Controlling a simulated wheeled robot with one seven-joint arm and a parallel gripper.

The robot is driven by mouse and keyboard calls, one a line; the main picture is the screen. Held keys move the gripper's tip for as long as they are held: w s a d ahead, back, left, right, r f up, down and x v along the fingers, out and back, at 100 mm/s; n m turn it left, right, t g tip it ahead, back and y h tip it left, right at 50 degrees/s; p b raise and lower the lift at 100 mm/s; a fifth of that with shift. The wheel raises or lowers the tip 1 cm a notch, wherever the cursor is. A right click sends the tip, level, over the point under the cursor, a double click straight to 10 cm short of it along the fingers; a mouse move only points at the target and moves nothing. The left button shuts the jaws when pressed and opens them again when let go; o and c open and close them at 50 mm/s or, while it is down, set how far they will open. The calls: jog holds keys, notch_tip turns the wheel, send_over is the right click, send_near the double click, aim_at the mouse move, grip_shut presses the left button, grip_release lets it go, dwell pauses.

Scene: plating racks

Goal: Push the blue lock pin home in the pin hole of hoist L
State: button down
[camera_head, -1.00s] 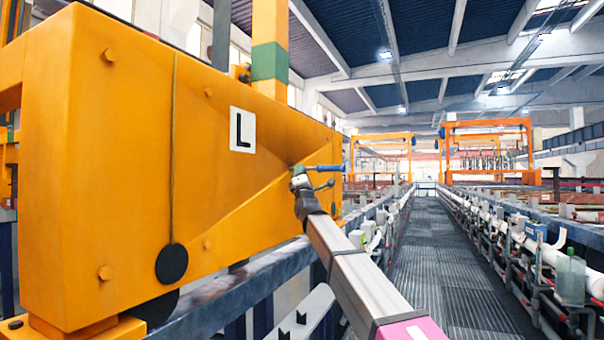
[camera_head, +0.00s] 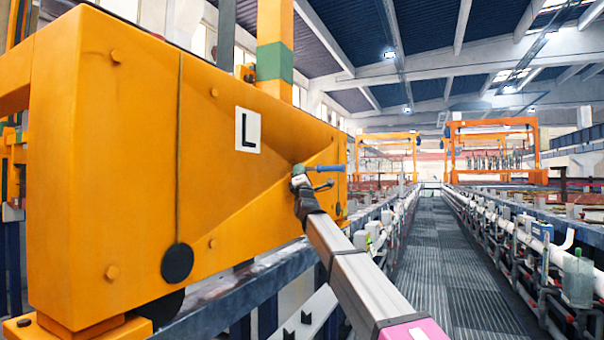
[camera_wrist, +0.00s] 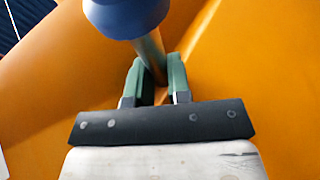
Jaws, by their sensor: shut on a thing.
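The orange hoist L (camera_head: 140,130) fills the left of the head view, with a white plate (camera_head: 248,130) lettered L on its side. The blue lock pin (camera_head: 331,168) sticks out sideways, to the right of my gripper (camera_head: 300,172) in the head view. In the wrist view its blue head (camera_wrist: 125,15) is near the lens, and its metal shank (camera_wrist: 150,50) runs down between the green fingers of my gripper (camera_wrist: 155,75). My gripper is shut on the shank, close to the orange panel. The pin hole is hidden, and I cannot tell how deep the pin sits.
A dark rail (camera_head: 225,300) runs below the hoist. A grated walkway (camera_head: 440,260) lies to the right, with a row of tanks and pipes (camera_head: 510,235) beyond it. More orange hoist frames (camera_head: 495,150) stand far back. Black discs (camera_head: 177,262) show on the hoist's lower side.

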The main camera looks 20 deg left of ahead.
jog(key=shift+a, duration=0.15)
jog(key=c, duration=1)
grip_release()
jog(key=v, duration=1.1)
